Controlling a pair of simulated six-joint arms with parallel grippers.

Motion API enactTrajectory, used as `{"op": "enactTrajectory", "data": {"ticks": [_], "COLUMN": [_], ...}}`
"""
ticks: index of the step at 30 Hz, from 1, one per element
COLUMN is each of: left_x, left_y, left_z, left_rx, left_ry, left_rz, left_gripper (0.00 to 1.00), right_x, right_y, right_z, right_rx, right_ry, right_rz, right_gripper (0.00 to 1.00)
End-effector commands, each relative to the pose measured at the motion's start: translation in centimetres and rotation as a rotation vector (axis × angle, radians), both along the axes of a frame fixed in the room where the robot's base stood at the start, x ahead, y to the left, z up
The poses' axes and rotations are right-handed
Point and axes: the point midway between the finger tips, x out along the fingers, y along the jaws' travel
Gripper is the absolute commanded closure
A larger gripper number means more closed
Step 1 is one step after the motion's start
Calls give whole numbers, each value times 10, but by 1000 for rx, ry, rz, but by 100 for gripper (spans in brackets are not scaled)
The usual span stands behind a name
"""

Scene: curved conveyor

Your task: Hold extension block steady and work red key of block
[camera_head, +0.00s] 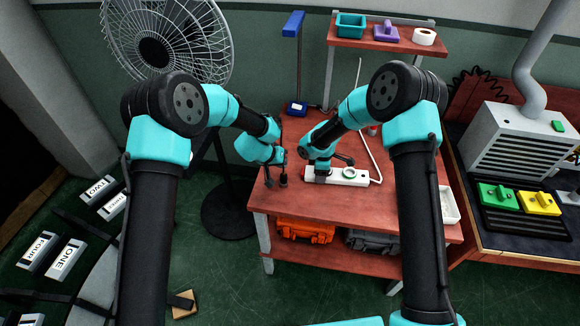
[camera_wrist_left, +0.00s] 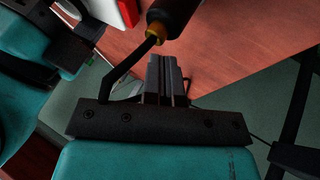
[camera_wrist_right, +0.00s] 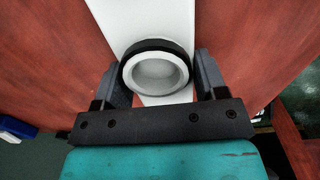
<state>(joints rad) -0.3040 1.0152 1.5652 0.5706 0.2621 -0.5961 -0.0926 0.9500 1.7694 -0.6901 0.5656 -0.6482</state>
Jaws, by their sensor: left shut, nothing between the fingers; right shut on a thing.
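The white extension block (camera_head: 352,179) lies on the red-brown table, with a pale round socket (camera_head: 349,172) on top. Its red key (camera_head: 306,173) is at its left end, partly hidden. My right gripper (camera_head: 322,177) is shut across the block near that end. In the right wrist view its fingers stand on both sides of the block (camera_wrist_right: 165,30), around a socket (camera_wrist_right: 158,73). My left gripper (camera_head: 275,181) is left of the block, by the table's left edge, apart from it. In the left wrist view its fingers (camera_wrist_left: 166,75) are shut and empty; red and white of the block's end (camera_wrist_left: 128,11) show at the top.
A dark cylinder with a brass-coloured ring (camera_wrist_left: 155,33) is near my left fingers. A white tray (camera_head: 449,205) is at the table's right edge. An orange case (camera_head: 305,231) and a grey case (camera_head: 372,241) sit below. The table front is clear.

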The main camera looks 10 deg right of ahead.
Motion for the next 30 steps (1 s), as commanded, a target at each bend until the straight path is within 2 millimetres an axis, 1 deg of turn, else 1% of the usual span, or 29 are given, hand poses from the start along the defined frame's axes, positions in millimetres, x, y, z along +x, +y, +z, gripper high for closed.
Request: {"op": "enactTrajectory", "data": {"ticks": [1, 3, 9, 13, 20, 21, 30], "left_x": [-2, -5, -11, -13, -13, -13, -13], "left_y": [5, 12, 24, 27, 28, 28, 28], "left_z": [8, 18, 36, 40, 41, 41, 41], "left_rx": [-1, -1, 0, 0, 0, 0, 0], "left_ry": [-2, -1, -3, -2, -1, -1, -1], "left_rz": [1, 2, 2, 1, 2, 2, 2], "left_gripper": [100, 100, 100, 100, 100, 100, 100], "right_x": [0, 0, 0, 0, 0, 0, 0], "right_y": [0, -1, -1, -1, -1, -1, -1], "right_z": [0, 0, 0, 0, 0, 0, 0], "right_rx": [0, 0, 0, 0, -1, -1, -1], "right_ry": [0, 0, 0, 0, 0, 0, 0], "right_rz": [0, -1, -1, -1, -1, -1, -1], "right_gripper": [72, 72, 72, 72, 72, 33, 5]}}
